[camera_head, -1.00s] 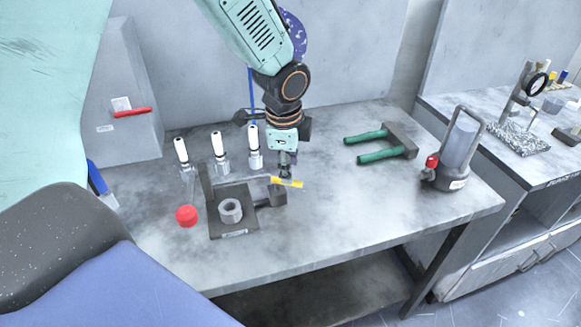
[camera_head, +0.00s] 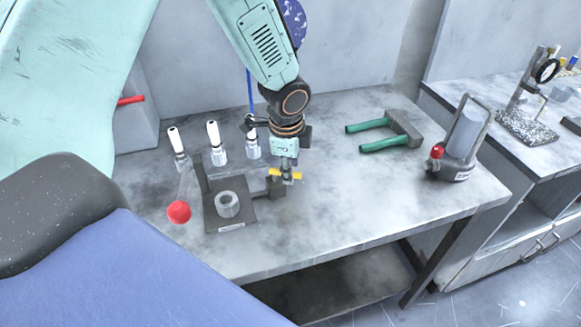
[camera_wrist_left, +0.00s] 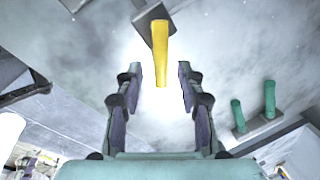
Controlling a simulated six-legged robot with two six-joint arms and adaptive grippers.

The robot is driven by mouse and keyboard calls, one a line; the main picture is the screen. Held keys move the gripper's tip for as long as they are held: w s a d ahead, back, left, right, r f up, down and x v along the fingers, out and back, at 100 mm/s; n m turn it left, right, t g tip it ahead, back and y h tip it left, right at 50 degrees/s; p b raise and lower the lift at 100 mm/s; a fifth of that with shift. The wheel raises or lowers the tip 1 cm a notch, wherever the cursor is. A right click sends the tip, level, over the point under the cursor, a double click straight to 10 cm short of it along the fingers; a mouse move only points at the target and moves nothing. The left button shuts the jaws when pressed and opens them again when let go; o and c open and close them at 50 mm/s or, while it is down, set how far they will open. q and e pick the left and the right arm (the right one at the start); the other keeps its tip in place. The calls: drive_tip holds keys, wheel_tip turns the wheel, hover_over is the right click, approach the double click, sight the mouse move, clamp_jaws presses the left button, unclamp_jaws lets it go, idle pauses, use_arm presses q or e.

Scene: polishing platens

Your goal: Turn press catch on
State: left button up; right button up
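The press stands on the bench, with a dark base plate (camera_head: 212,222), a grey ring (camera_head: 227,205) on it and a red ball (camera_head: 179,212) on its lever at the left. The yellow catch (camera_head: 297,175) is at the press's right side. My left gripper (camera_head: 286,179) points down right at the catch and partly hides it. In the left wrist view the yellow catch (camera_wrist_left: 161,50) reaches into the gap between the open fingers of my left gripper (camera_wrist_left: 157,78), with space visible on both sides. My right gripper does not show.
Several white-handled tools (camera_head: 214,137) stand behind the press. A green-handled tool (camera_head: 384,144) lies to the right, and a grey cylinder device (camera_head: 466,142) with a red knob stands farther right. The bench (camera_head: 345,200) is clear between the press and these.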

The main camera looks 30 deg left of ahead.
use_arm(q)
drive_tip(key=shift+w+a+f, duration=0.1)
drive_tip(key=shift+a+f, duration=0.15)
drive_tip(key=shift+f, duration=0.2)
drive_tip(key=shift+d+r, duration=0.15)
drive_tip(key=shift+d, duration=0.1)
drive_tip(key=shift+c, duration=1.1)
drive_tip(key=shift+a, duration=0.2)
drive_tip(key=c, duration=0.5)
clamp_jaws()
